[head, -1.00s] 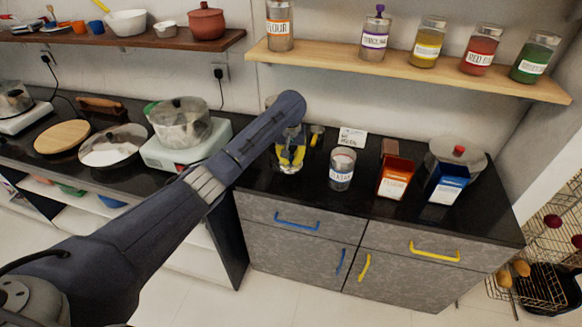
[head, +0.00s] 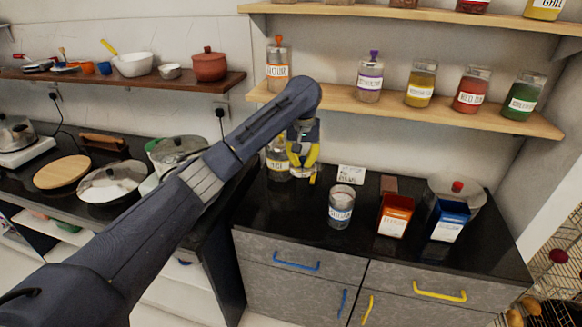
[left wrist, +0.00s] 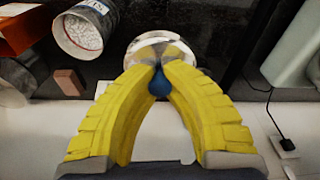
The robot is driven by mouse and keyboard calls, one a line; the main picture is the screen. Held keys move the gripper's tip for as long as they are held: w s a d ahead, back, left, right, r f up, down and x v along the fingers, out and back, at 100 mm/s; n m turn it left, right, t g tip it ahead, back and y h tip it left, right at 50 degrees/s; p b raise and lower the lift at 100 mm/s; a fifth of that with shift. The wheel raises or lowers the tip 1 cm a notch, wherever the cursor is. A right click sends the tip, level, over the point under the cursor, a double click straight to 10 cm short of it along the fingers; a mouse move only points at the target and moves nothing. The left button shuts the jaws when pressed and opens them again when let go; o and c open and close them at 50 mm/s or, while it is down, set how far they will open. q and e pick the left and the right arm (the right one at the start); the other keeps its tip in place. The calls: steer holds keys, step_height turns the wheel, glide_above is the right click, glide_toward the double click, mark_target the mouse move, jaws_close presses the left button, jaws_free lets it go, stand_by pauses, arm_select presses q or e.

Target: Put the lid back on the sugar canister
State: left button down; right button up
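My left gripper (head: 303,168) hangs over the back of the dark counter, its yellow fingers pointing down. In the left wrist view the fingers (left wrist: 160,68) are closed around the blue knob (left wrist: 158,88) of a round, shiny lid (left wrist: 150,43). The sugar canister (head: 341,208) is a clear jar with a white label, upright on the counter, to the right of and nearer than the gripper. In the left wrist view the canister (left wrist: 82,32) is uncovered and shows white contents. The lid's far part is clear of the canister. My right gripper is out of view.
A white card (head: 351,175), a brown block (head: 389,184), an orange box (head: 396,215) and a blue box (head: 450,220) stand right. A shelf (head: 400,110) with jars hangs above.

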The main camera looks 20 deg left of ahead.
arm_select(q)
steer(key=d+f+n, duration=0.2)
steer(key=d, duration=1.2)
steer(key=shift+a+f, duration=0.1)
steer(key=shift+f, duration=2.65)
steer(key=shift+w+f, duration=0.1)
steer(key=shift+f, duration=0.1)
steer(key=c, duration=0.9)
jaws_free()
steer(key=shift+r, duration=3.45)
